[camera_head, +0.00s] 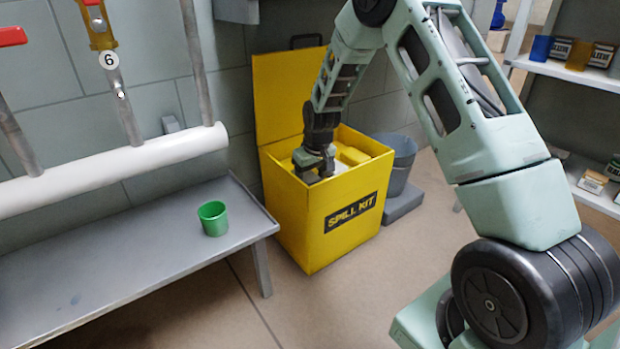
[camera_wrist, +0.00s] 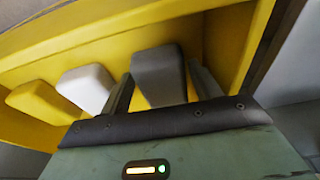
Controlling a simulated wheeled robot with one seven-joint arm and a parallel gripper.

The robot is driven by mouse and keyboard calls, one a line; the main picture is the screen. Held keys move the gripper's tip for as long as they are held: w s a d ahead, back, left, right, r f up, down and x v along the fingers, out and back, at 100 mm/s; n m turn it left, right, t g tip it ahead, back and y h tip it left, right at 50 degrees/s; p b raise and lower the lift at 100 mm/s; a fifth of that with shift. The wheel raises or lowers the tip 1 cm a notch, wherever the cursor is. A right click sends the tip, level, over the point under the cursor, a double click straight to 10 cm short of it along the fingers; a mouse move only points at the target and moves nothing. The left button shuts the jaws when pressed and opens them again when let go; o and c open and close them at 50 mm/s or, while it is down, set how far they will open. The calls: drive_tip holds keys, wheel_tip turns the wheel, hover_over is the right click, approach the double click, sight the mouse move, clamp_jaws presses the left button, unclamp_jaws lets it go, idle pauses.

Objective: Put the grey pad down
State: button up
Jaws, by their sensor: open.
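The open yellow spill kit box (camera_head: 300,222) stands on the floor with its lid (camera_head: 278,95) raised against the wall. My gripper (camera_head: 314,172) reaches down into it from above. In the wrist view the grey pad (camera_wrist: 160,75) stands between the two fingers of my gripper (camera_wrist: 162,88), which are open. Part of the pad is hidden behind the gripper's front edge. A white pad (camera_wrist: 88,87) and a yellow pad (camera_wrist: 40,100) sit beside it in a row inside the box. In the head view my gripper hides the grey pad.
A grey bucket (camera_head: 401,165) is behind the box; shelves (camera_head: 580,75) stand at right.

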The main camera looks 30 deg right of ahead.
drive_tip(key=p+v, duration=0.6)
drive_tip(key=v, duration=0.5)
drive_tip(key=s+a+r+n, duration=0.1)
drive_tip(key=s+a+r, duration=0.25)
drive_tip(key=a, duration=0.35)
drive_tip(key=s+a+r+n+g+y, duration=0.1)
drive_tip(key=s+a+r, duration=0.1)
drive_tip(key=s+a, duration=0.4)
drive_tip(key=s+a+r+n, duration=0.2)
drive_tip(key=s+a+r, duration=0.1)
drive_tip(key=a, duration=0.6)
drive_tip(key=s+a+r+n, duration=0.1)
drive_tip(key=s+a, duration=0.2)
drive_tip(key=s, duration=0.8)
drive_tip(key=s+a+r+n+g, duration=0.1)
drive_tip(key=s+a+r+n, duration=0.1)
drive_tip(key=s, duration=0.9)
drive_tip(key=shift+s+a+g, duration=0.3)
drive_tip(key=shift+s+a, duration=0.05)
drive_tip(key=shift+a, duration=0.2)
wheel_tip(320, 180, up, 47)
drive_tip(key=p, duration=4.6)
drive_tip(key=shift+p, duration=0.4)
